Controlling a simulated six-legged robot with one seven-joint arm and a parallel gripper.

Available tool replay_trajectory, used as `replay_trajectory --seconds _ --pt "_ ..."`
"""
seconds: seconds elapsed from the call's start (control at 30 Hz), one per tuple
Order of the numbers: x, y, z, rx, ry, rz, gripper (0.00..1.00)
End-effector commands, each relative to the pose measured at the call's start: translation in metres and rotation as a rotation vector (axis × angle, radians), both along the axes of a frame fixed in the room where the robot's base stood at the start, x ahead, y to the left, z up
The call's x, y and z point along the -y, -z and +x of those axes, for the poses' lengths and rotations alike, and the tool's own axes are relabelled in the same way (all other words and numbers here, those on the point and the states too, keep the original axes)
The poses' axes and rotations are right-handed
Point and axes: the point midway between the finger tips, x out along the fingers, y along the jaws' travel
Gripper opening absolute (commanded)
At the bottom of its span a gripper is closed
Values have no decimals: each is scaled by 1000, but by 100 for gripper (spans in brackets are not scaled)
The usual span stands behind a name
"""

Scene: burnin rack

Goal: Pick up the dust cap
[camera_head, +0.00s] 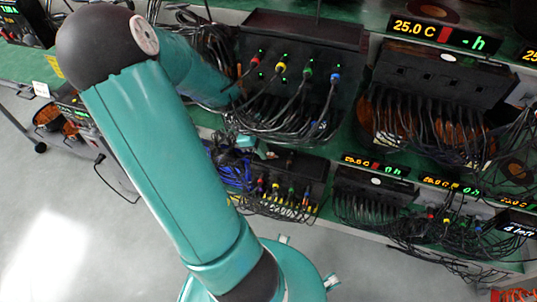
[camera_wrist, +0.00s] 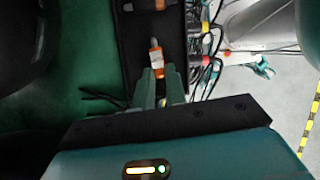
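In the wrist view my gripper (camera_wrist: 160,76) reaches into a dark box, its two green fingers apart with a dark gap between them. A small white and orange piece (camera_wrist: 156,57) lies just beyond the fingertips, in line with the gap. I cannot tell whether the fingers touch it. I cannot tell for sure which of these is the dust cap. Another orange-tipped piece lies farther off in the box at the top edge. In the head view I cannot make out the cap.
The dark box (camera_wrist: 176,45) has coloured plugs and black cables along its right side in the wrist view. In the head view, the rack holds dark units (camera_head: 300,40) with dense hanging cables and temperature displays (camera_head: 436,32). Grey floor (camera_head: 60,220) is open at lower left.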

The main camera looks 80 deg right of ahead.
Motion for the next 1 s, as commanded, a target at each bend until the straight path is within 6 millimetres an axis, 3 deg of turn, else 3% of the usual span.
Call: replay_trajectory --seconds 0.57,0.77,1.0 --pt "0 -7 1 1 -1 -1 0" --pt "1 -30 1 5 -2 -4 0" --pt "-22 -58 9 5 -3 -1 0"
